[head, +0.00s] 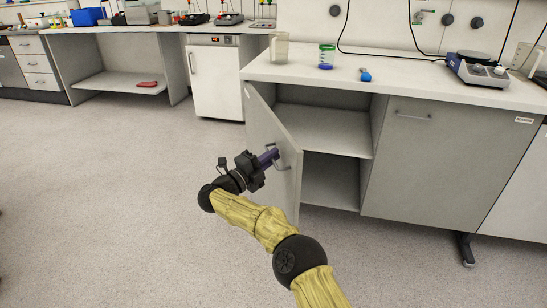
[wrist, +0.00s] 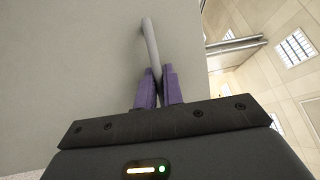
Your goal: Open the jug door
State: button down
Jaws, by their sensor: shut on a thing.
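The grey cabinet door (head: 262,128) stands swung open from its left edge in the head view. A jug (head: 279,48) stands on the counter right above it. The door carries a metal handle (head: 284,166), which also shows in the wrist view (wrist: 149,42). My gripper (head: 274,157) is at the door's outer face. In the wrist view its two purple fingers (wrist: 158,88) are closed around the lower part of the handle. The cabinet inside shows a shelf (head: 325,130) that looks empty.
A closed cabinet door (head: 415,150) is to the right of the opening. A white under-counter unit (head: 216,85) stands behind on the left. The floor (head: 110,190) to the left is clear.

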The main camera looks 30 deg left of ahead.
jog(key=shift+s+a+h, duration=0.4)
jog(key=shift+s+a, duration=0.15)
jog(key=c, duration=1.8)
grip_release()
jog(key=p+v, duration=0.2)
jog(key=v, duration=1.5)
jog(key=shift+s, duration=0.3)
jog(key=shift+c, duration=0.4)
